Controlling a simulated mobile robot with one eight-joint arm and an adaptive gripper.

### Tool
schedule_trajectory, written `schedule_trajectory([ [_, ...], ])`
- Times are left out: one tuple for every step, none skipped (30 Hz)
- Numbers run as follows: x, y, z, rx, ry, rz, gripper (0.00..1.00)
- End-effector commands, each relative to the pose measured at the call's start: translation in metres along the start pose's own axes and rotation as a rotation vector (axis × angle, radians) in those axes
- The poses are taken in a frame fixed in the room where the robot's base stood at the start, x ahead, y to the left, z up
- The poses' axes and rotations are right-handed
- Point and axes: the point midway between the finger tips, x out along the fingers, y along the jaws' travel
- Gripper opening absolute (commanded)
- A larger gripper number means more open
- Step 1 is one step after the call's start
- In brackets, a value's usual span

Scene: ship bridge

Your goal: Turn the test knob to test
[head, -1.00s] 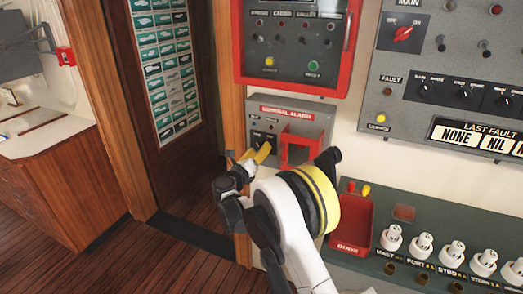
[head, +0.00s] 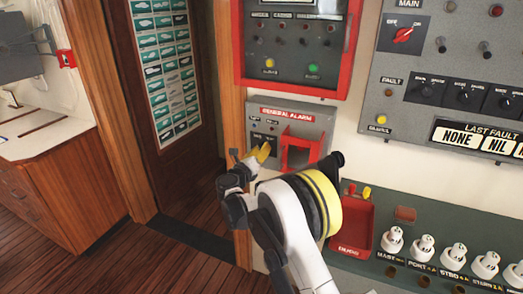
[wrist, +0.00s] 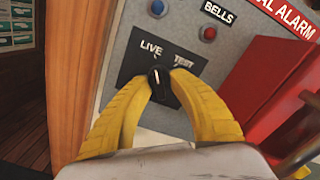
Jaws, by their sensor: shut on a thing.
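The test knob (wrist: 158,86) is a small black knob with a white pointer line, on a black plate marked LIVE at left and TEST at right. Its pointer looks roughly upright, between the two words; the fingers partly cover the knob and the TEST label. The plate is on the grey general alarm panel (head: 315,119). My gripper (wrist: 160,80) has its yellow fingers shut on the knob, one on each side. In the head view my gripper (head: 262,150) reaches the panel's lower left, and the knob itself is hard to make out.
A red guard (wrist: 262,85) projects from the panel close to the right of my fingers; it also shows in the head view (head: 303,135). A wooden door frame (wrist: 72,75) stands close on the left. A red bin (head: 356,222) sits below on the green console (head: 440,213).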

Motion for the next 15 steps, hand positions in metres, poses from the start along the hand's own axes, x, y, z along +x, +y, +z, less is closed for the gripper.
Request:
schedule_trajectory([
  [0.0001,0.0,-0.0003,0.01,0.0,0.0,0.0],
  [0.0001,0.0001,-0.0004,0.018,0.0,0.0,0.0],
  [0.0002,0.0003,-0.0005,0.031,0.0,-0.001,0.0],
  [0.0002,0.0004,-0.0005,0.045,0.0,-0.001,0.0],
  [0.0002,0.0006,-0.0006,0.058,0.0,-0.001,0.0],
  [0.0002,0.0008,-0.0007,0.08,0.0,-0.001,0.0],
  [0.0002,0.001,-0.0007,0.097,0.0,-0.001,0.0],
  [0.0003,0.0012,-0.0008,0.117,0.0,-0.001,0.0],
  [0.0003,0.0014,-0.0009,0.146,0.0,-0.001,0.0],
  [0.0002,0.0016,-0.0009,0.169,0.0,-0.001,0.0],
  [0.0003,0.0018,-0.001,0.193,0.0,-0.001,0.0],
  [0.0002,0.002,-0.001,0.228,0.0,-0.001,0.0],
  [0.0002,0.0022,-0.001,0.255,0.0,-0.001,0.0],
  [0.0002,0.0024,-0.001,0.283,0.0,-0.001,0.0],
  [0.0002,0.0026,-0.0009,0.32,0.0,-0.001,0.0],
])
